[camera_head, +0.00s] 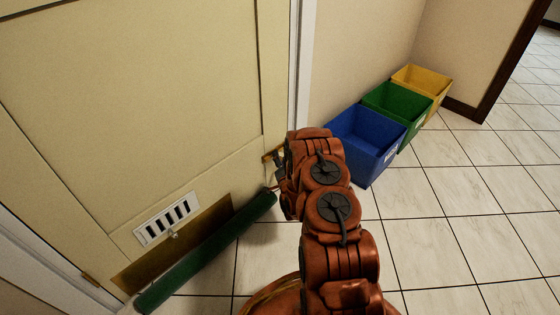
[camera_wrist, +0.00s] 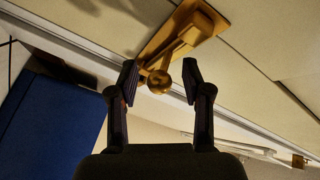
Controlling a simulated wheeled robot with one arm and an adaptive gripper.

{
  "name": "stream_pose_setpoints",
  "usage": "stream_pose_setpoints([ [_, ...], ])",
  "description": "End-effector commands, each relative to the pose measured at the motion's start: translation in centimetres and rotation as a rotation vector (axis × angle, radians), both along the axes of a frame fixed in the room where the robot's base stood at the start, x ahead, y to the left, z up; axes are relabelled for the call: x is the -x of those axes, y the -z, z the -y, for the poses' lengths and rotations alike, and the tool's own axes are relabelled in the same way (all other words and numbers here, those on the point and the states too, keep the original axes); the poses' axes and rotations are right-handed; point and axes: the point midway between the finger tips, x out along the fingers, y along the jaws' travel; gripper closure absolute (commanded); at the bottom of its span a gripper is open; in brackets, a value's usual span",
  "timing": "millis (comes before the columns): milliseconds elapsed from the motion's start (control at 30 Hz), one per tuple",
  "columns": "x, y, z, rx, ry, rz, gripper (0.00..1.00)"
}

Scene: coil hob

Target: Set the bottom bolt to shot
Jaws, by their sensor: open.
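The bottom bolt (camera_wrist: 182,40) is brass, with a plate, a bar and a round knob (camera_wrist: 159,82). It fills the upper middle of the wrist view, slanted across the door face. In the head view only a small brass part of it (camera_head: 267,157) shows low on the door's right edge; my arm hides the rest. My gripper (camera_wrist: 160,77) is open, its two dark fingers on either side of the knob in the wrist view, with a gap on both sides. I cannot tell whether the bolt is shot or drawn.
A cream door (camera_head: 150,90) has a white vent (camera_head: 166,218) and a brass plate (camera_head: 205,232) near its foot. A green roll (camera_head: 210,250) lies along its bottom. Blue (camera_head: 362,150), green (camera_head: 400,108) and yellow (camera_head: 424,84) bins stand along the right wall. Tiled floor is clear at right.

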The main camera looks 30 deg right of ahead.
Motion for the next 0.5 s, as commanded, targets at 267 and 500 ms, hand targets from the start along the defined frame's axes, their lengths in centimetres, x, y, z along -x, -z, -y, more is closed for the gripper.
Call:
stream_pose_setpoints([
  [267, 0.0, 0.01, 0.0, 0.0, 0.0, -0.001, 0.57],
  [500, 0.02, 0.04, -0.01, 0.0, 0.0, -0.001, 0.82],
])
